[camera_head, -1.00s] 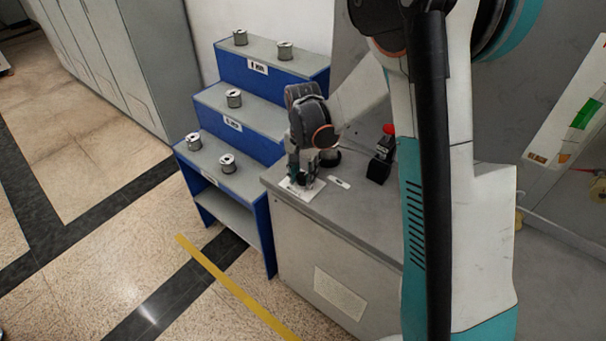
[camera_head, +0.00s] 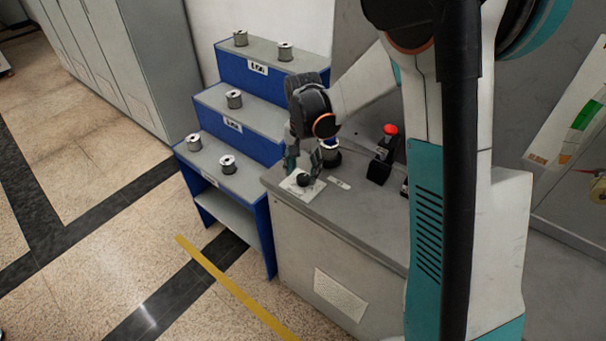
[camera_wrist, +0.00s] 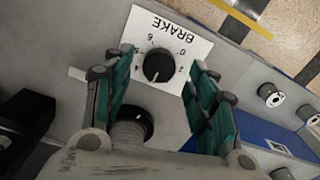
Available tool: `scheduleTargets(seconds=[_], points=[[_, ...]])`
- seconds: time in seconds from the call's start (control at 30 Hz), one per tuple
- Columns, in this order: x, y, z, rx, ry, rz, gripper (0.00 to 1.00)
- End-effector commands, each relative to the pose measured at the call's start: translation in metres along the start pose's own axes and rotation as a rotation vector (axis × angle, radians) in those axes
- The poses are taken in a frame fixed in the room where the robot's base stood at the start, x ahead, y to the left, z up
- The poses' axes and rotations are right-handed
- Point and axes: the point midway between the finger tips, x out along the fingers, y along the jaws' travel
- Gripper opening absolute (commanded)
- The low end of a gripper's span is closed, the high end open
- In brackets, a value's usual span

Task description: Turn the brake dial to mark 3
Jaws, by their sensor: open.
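The brake dial is a black round knob (camera_wrist: 157,65) on a white plate (camera_wrist: 179,28) lettered BRAKE, upside down in the wrist view. A pale pointer line shows on the knob's lower side in that view; I cannot read which mark it meets. In the head view the dial (camera_head: 303,181) sits near the left end of the grey cabinet top. My gripper (camera_head: 303,163) is open and empty just above the dial. In the wrist view its teal fingers stand on both sides of the knob, apart from it.
A spool on a dark round base (camera_head: 331,156) stands close behind the dial. A black box with a red button (camera_head: 384,154) is to its right on the cabinet top (camera_head: 362,205). Blue stepped shelves (camera_head: 245,113) with several spools stand at the left.

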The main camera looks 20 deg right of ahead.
Motion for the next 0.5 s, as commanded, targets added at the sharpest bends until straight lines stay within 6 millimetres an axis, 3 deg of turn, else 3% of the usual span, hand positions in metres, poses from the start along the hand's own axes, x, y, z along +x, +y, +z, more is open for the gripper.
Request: scheduleTargets(seconds=[0.3, 0.5], points=[[-0.064, 0.000, 0.000, 0.000, 0.000, 0.000, 0.53], [-0.087, 0.000, 0.000, 0.000, 0.000, 0.000, 0.53]])
